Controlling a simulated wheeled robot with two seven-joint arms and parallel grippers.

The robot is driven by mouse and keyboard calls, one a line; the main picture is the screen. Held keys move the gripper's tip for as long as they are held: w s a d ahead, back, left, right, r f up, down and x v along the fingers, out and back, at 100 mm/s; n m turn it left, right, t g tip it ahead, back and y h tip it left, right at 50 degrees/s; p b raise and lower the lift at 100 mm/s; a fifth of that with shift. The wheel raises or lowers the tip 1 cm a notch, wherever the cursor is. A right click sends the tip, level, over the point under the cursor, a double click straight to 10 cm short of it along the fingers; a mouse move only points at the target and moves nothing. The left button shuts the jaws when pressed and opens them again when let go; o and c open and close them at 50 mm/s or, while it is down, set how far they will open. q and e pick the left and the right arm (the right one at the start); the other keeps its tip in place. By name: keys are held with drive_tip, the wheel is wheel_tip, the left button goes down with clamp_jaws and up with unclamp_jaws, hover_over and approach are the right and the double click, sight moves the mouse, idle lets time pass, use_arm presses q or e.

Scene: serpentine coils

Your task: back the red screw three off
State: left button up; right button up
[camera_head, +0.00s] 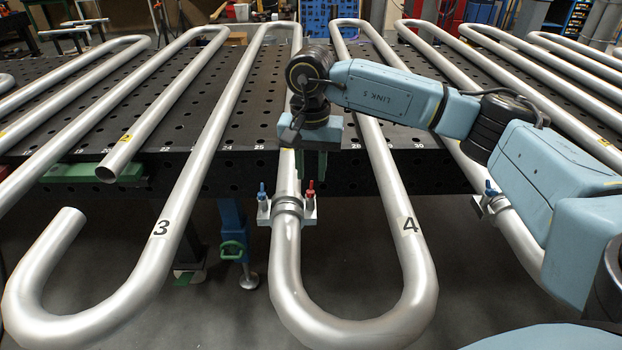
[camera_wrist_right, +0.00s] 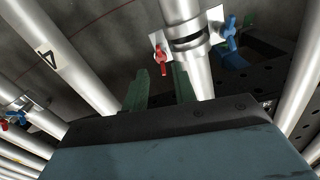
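A small red screw (camera_head: 310,188) stands upright on the right side of a silver clamp (camera_head: 288,207) around the pipe left of the "4" mark. A blue screw (camera_head: 262,191) stands on the clamp's left side. My right gripper (camera_head: 312,164) hangs fingers-down just above and behind the red screw. In the right wrist view, its two green fingers (camera_wrist_right: 160,80) are apart with nothing between them. The red screw (camera_wrist_right: 161,56) shows just beyond their tips, apparently untouched. The blue screw (camera_wrist_right: 229,38) is to the right there. My left gripper is not in view.
Silver serpentine pipes run over a black perforated table (camera_head: 230,130) and overhang its front edge. A pipe marked "3" (camera_head: 160,228) is at the left. Another clamp with a blue screw (camera_head: 491,188) is at the right, partly behind my arm. A blue stand (camera_head: 236,240) is below.

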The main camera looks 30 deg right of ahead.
wheel_tip(320, 180, up, 10)
drive_tip(key=shift+a+p, duration=0.15)
drive_tip(key=shift+p, duration=0.15)
idle(0.3)
